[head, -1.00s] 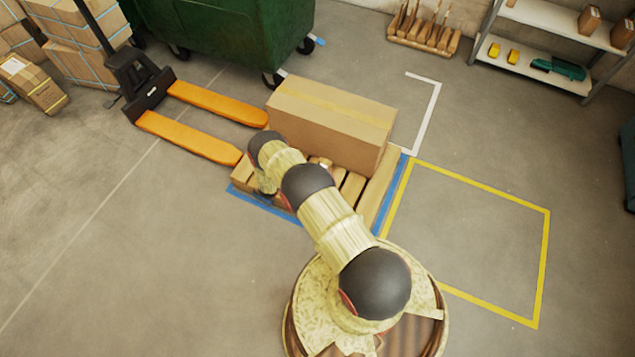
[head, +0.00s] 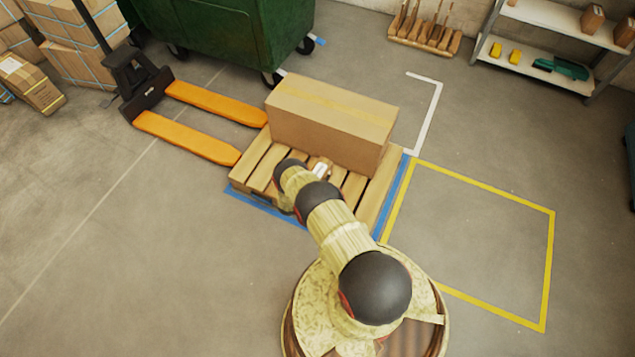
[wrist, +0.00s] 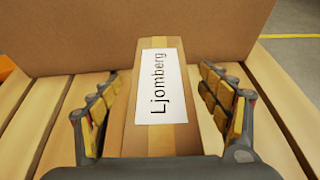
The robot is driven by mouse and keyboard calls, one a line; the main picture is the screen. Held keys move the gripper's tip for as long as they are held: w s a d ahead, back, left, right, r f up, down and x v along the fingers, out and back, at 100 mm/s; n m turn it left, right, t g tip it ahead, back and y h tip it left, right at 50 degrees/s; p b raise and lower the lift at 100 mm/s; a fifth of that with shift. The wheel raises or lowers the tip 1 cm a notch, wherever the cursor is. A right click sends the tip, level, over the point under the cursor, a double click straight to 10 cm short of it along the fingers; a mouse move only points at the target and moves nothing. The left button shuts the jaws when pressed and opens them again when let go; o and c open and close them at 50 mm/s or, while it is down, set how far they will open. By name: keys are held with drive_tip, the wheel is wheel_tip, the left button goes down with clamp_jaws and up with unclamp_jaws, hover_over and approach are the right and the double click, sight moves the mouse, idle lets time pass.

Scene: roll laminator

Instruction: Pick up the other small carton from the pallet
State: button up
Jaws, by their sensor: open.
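The small carton (wrist: 194,130) is brown with a white label reading "Ljomberg". It lies on the pallet (wrist: 53,120) in front of the large carton (wrist: 100,35). In the wrist view my gripper (wrist: 160,85) is open, with one finger on each side of the small carton; I cannot tell whether either touches it. In the head view the small carton (head: 321,170) shows only in part, its label visible beside my arm. The large carton (head: 330,122) covers the back of the pallet (head: 250,165). My gripper is mostly hidden behind my arm there.
An orange-forked pallet jack (head: 200,135) has its fork tips near the pallet's left side. A green bin (head: 240,30) stands behind. A yellow floor outline (head: 548,260) on the right encloses bare floor. Shelves (head: 545,20) at the back right hold small cartons and other items.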

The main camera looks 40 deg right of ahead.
drive_tip(key=shift+x, duration=0.85)
drive_tip(key=shift+r, duration=0.1)
drive_tip(key=shift+c, duration=0.6)
drive_tip(key=c, duration=1.9)
clamp_jaws()
